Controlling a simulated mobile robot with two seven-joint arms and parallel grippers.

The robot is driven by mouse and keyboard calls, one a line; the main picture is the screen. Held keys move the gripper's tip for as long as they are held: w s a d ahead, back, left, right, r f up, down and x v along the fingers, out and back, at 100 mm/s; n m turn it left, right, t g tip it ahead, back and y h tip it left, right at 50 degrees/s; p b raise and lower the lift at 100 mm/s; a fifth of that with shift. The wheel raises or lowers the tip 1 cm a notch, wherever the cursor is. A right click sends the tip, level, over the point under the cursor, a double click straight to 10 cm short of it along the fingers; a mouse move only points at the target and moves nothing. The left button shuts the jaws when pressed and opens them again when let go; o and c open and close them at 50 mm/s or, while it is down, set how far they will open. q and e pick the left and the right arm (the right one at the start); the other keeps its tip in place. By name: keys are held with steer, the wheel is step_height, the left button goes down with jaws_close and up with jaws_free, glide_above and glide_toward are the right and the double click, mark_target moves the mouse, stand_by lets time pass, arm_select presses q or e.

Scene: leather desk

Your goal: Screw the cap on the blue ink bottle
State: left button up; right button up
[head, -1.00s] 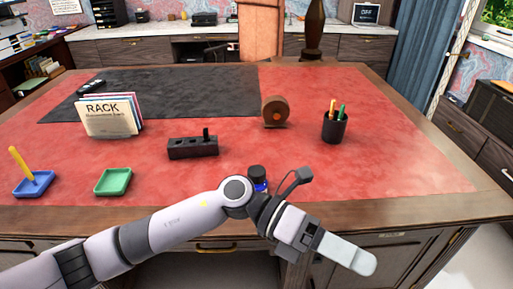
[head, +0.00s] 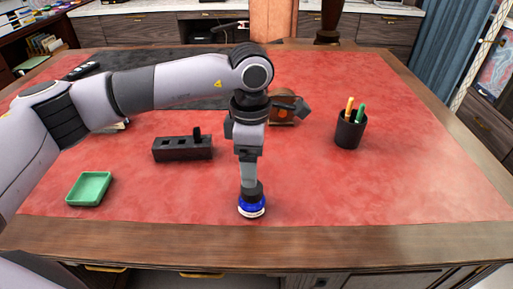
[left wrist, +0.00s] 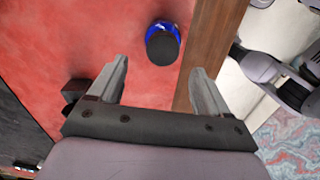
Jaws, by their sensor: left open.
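The blue ink bottle (head: 251,208) stands upright near the front edge of the desk. Its black cap (head: 253,190) sits on top of it; I cannot tell how tight it is. In the left wrist view the bottle (left wrist: 156,26) and cap (left wrist: 163,46) lie just beyond the fingertips, between their lines. My left gripper (head: 249,182) points down at the cap and overlaps its top edge in the head view. In the left wrist view my left gripper (left wrist: 161,66) is open, with nothing between its fingers. My right gripper is not in view.
A black slotted block (head: 182,149) and green tray (head: 89,188) are to the left. A pen cup (head: 350,129) and brown round-fronted object (head: 283,108) stand behind, to the right. My left arm hides part of the desk. The red surface right of the bottle is clear.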

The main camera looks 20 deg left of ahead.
mark_target(252, 190)
arm_select(q)
steer(key=shift+s+f, duration=0.2)
steer(key=shift+f, duration=3.15)
steer(key=c, duration=1)
steer(key=shift+f, duration=0.1)
steer(key=shift+c, duration=0.2)
